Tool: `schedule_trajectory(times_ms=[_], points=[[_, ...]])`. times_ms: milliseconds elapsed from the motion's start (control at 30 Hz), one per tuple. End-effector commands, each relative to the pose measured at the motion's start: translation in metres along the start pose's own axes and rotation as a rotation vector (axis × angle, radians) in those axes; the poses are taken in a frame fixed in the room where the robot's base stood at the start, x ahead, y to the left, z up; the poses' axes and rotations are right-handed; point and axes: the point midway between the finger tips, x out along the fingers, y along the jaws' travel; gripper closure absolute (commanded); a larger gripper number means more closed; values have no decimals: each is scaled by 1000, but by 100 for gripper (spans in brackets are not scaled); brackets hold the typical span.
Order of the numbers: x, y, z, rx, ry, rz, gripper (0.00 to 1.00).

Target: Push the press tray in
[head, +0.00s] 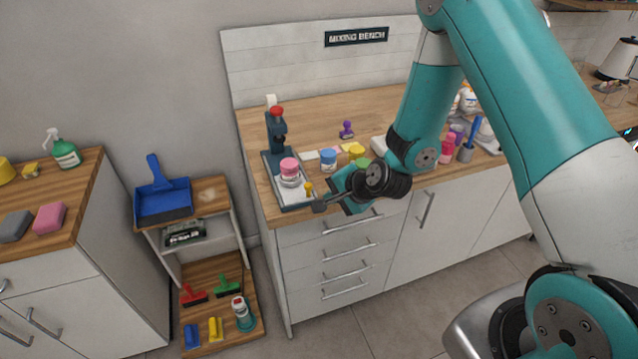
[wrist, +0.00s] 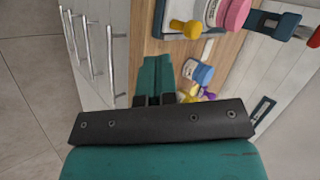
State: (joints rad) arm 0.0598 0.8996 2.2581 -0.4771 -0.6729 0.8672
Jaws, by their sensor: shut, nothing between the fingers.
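The press (head: 277,130), dark blue with a red knob, stands at the left end of the mixing bench. Its pale tray (head: 297,197) sticks out at the front, towards the counter's front edge. A pink-lidded jar (head: 290,172) stands on the tray. A yellow knob (head: 308,188) is at the tray's front right; it also shows at the top of the wrist view (wrist: 184,28). My gripper (head: 352,206) is to the right of the tray, by the counter's front edge. Its teal fingers (wrist: 155,72) are together and empty, apart from the knob.
Drawers with bar handles (head: 352,222) are below the counter front. A low shelf with a blue dustpan (head: 163,195) stands left.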

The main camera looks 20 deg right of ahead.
Motion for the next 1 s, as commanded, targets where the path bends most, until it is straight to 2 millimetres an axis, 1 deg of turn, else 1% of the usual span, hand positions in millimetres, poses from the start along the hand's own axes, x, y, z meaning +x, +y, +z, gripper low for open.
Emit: schedule_trajectory(times_ms=[33, 67, 133, 300, 433, 767, 867, 1000], points=[[9, -1, 2, -2, -4, 2, 100], [10, -8, 1, -3, -3, -1, 100], [18, -16, 1, -4, -2, -2, 100], [32, -25, 1, -1, -2, 0, 100], [36, -27, 0, -2, -1, 0, 100], [38, -27, 0, -1, -1, 0, 100], [46, -33, -5, -2, 0, -3, 100], [64, -49, -17, -4, 0, -5, 100]])
